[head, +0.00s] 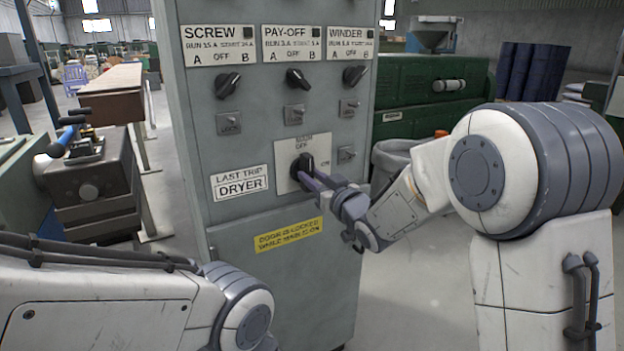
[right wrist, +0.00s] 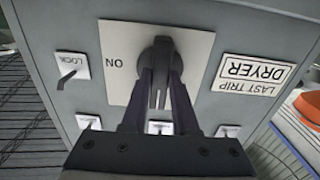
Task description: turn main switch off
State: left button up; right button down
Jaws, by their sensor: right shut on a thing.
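The main switch is a black rotary knob (head: 303,162) on a pale plate (head: 322,147) on the grey cabinet front. The plate reads MAIN OFF above the knob and ON to its right. My right gripper (head: 308,177) comes from the right and is shut on the knob's grip. In the right wrist view the picture is upside down; the knob (right wrist: 161,58) stands between the two fingers (right wrist: 160,95). Its grip runs roughly up and down, towards the OFF side, but the fingers partly hide it. My left arm shows at lower left; its gripper is out of view.
Above are three smaller knobs, SCREW (head: 228,85), PAY-OFF (head: 298,79) and WINDER (head: 355,76), with small lock levers below them. A DRYER label (head: 240,184) and a yellow door notice (head: 288,236) are on the cabinet. A grey bin (head: 390,160) stands behind right.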

jog(key=shift+f, duration=0.1)
jog(key=c, duration=0.7)
grip_release()
jog(key=v, duration=1)
jog(key=shift+s+d+p, duration=0.15)
jog(key=shift+s+p, duration=0.1)
jog(key=shift+p, duration=0.05)
